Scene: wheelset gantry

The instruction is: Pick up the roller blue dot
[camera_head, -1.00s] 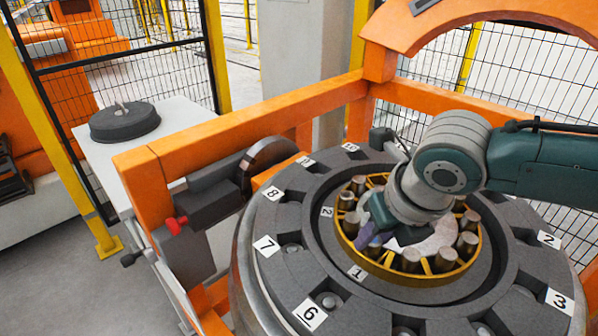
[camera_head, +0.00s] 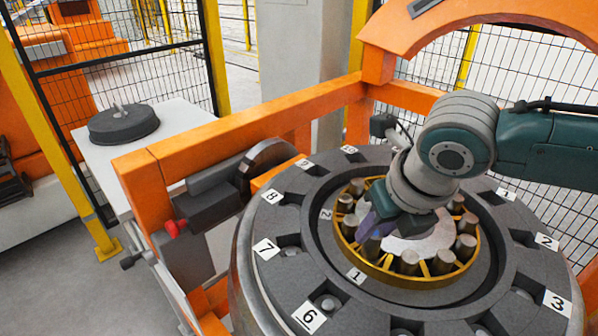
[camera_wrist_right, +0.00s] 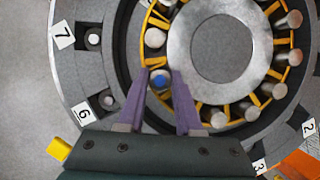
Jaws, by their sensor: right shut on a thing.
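The roller with the blue dot (camera_wrist_right: 160,82) stands between the two purple fingers of my right gripper (camera_wrist_right: 160,76) in the wrist view. My right gripper is shut on it, one finger on each side. In the head view the right gripper (camera_head: 378,226) points down at the left side of the yellow roller cage (camera_head: 395,278). The roller's lower part is mostly hidden there, so I cannot tell if it is clear of the cage. My left gripper is not in view.
Several other metal rollers (camera_head: 466,247) stand in the cage around a pale ring (camera_wrist_right: 218,45). A dark grey ring (camera_head: 285,215) with numbered labels surrounds it. An orange frame (camera_head: 250,125) runs behind. A grey table (camera_head: 180,120) bears a dark round part (camera_head: 123,124).

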